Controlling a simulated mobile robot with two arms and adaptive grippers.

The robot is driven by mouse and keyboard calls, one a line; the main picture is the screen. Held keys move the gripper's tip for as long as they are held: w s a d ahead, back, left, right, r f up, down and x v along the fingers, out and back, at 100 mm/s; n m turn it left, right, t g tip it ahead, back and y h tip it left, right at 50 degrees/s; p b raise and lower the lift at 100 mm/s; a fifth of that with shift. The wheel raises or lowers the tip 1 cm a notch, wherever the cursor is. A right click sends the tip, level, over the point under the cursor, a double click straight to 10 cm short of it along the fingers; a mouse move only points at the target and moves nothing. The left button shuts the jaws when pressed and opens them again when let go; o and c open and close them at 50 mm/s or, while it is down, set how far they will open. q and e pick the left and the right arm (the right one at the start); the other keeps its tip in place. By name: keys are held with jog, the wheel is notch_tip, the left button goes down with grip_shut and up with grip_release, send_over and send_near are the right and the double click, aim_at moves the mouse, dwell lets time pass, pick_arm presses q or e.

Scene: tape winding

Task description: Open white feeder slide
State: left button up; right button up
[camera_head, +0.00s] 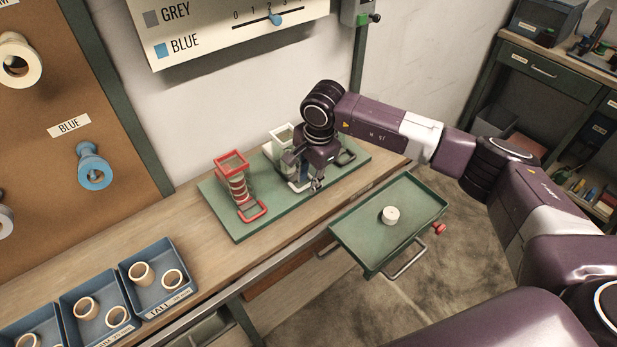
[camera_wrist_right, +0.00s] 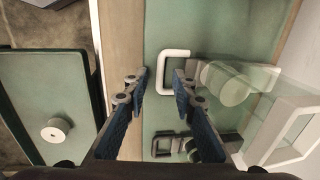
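The white feeder (camera_head: 281,141) stands on the green feeder board (camera_head: 222,208), partly hidden behind my right gripper (camera_head: 316,184). In the right wrist view the feeder's see-through body (camera_wrist_right: 262,82) is at the right, with its white U-shaped slide handle (camera_wrist_right: 174,54) pointing left. My right gripper also shows in this view (camera_wrist_right: 160,80). Its fingers are apart and nothing is between the pads. The handle appears ahead of and between the fingertips; I cannot tell whether they touch. My left gripper is not in view.
A red feeder (camera_head: 233,180) stands left of the white one. A dark handle (camera_wrist_right: 165,145) lies close by. A green tray (camera_head: 350,230) with a white roll (camera_head: 390,215) sits in front. Blue bins (camera_head: 160,262) with rings are at the left.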

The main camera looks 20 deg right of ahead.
jog(key=shift+c, duration=0.5)
grip_shut()
jog(key=shift+s, duration=0.1)
jog(key=shift+c, duration=2.1)
grip_release()
jog(key=o, duration=0.5)
jog(key=shift+f, duration=0.1)
jog(key=r, duration=0.4)
jog(key=s+r, duration=0.1)
jog(key=r, duration=0.6)
jog(key=shift+s+d+r, duration=0.35)
jog(key=shift+r, duration=0.05)
